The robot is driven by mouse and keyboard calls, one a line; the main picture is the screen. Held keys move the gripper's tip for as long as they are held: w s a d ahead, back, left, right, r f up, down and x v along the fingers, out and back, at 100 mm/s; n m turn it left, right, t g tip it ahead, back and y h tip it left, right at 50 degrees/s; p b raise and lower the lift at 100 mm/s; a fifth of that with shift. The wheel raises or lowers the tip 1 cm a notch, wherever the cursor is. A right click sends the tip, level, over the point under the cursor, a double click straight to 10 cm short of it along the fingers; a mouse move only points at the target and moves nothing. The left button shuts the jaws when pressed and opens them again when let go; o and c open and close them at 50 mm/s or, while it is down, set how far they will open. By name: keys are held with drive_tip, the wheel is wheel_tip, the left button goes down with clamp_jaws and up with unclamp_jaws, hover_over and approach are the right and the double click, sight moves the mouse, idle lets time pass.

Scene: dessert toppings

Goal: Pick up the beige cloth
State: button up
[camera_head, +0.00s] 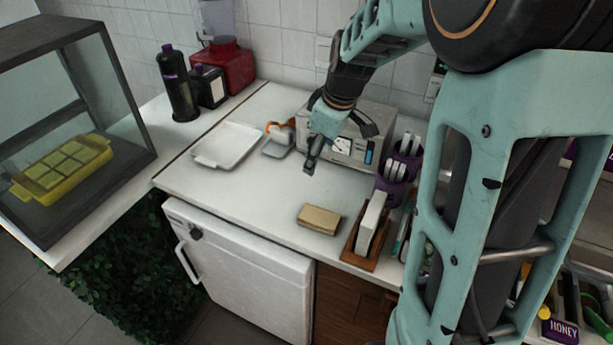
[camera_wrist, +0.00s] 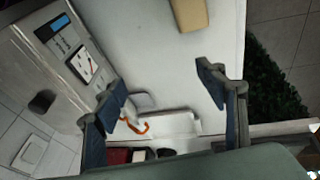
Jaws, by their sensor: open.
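The beige cloth (camera_head: 319,220) lies as a folded block on the white counter near its front edge, left of a wooden holder. It also shows at the top of the wrist view (camera_wrist: 189,14). My gripper (camera_head: 311,166) is above the counter in front of the grey machine, behind the cloth and apart from it. In the wrist view my gripper (camera_wrist: 165,90) has its two fingers spread wide with nothing between them.
The grey machine (camera_head: 352,138) stands at the back wall. A white tray (camera_head: 228,146) and a small scale-like item with an orange part (camera_head: 279,141) sit to the left. The wooden holder (camera_head: 366,234) and purple cups (camera_head: 393,186) stand right. The counter around the cloth's left is clear.

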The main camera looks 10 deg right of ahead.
drive_tip(key=s+d+f+g, duration=0.1)
drive_tip(key=s+f+g, duration=0.1)
drive_tip(key=s+f, duration=0.35)
drive_tip(key=n, duration=0.1)
hover_over(320, 215)
drive_tip(key=d, duration=0.1)
drive_tip(key=f, duration=0.4)
drive_tip(key=shift+s+d+f, duration=0.15)
drive_tip(key=shift+s+f, duration=0.1)
drive_tip(key=shift+f, duration=0.15)
drive_tip(key=f, duration=0.2)
drive_tip(key=a+f, duration=0.1)
drive_tip(key=f, duration=0.1)
drive_tip(key=shift+f+p, duration=0.25)
drive_tip(key=shift+p, duration=0.15)
drive_tip(key=shift+w+f, duration=0.15)
drive_tip(key=shift+f, duration=0.3)
drive_tip(key=c, duration=1.2)
